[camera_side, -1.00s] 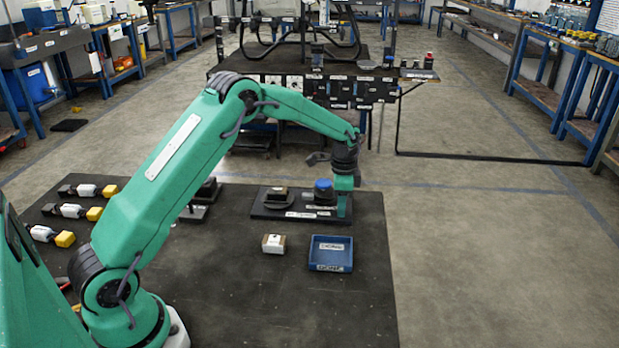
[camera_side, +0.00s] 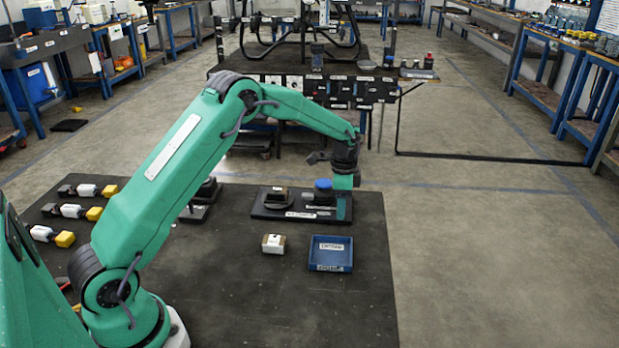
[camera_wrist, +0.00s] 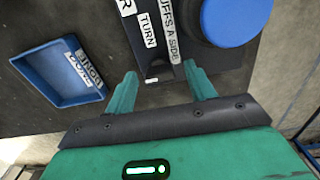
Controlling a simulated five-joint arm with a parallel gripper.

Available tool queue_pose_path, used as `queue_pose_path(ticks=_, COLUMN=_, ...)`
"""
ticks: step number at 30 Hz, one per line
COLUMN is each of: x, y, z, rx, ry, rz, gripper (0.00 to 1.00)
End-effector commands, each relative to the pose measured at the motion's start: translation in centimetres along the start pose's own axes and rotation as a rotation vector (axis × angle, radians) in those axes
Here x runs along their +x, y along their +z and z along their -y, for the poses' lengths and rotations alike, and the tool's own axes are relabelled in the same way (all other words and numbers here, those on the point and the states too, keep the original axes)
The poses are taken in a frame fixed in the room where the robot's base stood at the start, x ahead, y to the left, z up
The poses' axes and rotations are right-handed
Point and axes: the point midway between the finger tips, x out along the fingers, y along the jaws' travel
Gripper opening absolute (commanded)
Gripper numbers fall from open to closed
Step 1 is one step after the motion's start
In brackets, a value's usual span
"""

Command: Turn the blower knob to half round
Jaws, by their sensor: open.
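A dark control panel (camera_side: 300,215) lies on the black mat, with a blue round knob (camera_side: 323,185) on its right part. The blue knob also shows large at the top right of the wrist view (camera_wrist: 232,18). A second, dark and tan raised part (camera_side: 278,193) sits on the panel's left. Panel labels read "TURN" and "UFFS A SIDE"; I cannot tell which part is marked blower. My gripper (camera_wrist: 159,70) is open and empty, its two green fingers spread near the panel's labelled edge, apart from the blue knob. In the side view it hangs above the panel's right end.
A blue tray (camera_side: 331,254) and a small white-topped block (camera_side: 274,243) stand in front of the panel. Another dark fixture (camera_side: 200,205) is left of it, partly behind my arm. Several yellow-ended parts (camera_side: 75,211) lie far left. The mat's front right is clear.

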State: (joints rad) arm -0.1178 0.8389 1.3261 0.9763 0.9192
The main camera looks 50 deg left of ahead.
Motion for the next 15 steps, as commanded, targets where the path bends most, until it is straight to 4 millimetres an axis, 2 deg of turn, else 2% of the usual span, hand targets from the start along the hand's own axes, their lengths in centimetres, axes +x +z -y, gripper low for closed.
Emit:
queue_pose_path(ticks=8, x=-1.3, y=0.0, z=0.1, rx=-0.001, ry=-0.002, rz=-0.001, gripper=0.55)
queue_pose_path(ticks=15, x=-4.3, y=0.0, z=0.1, rx=0.000, ry=-0.002, rz=-0.002, gripper=0.55)
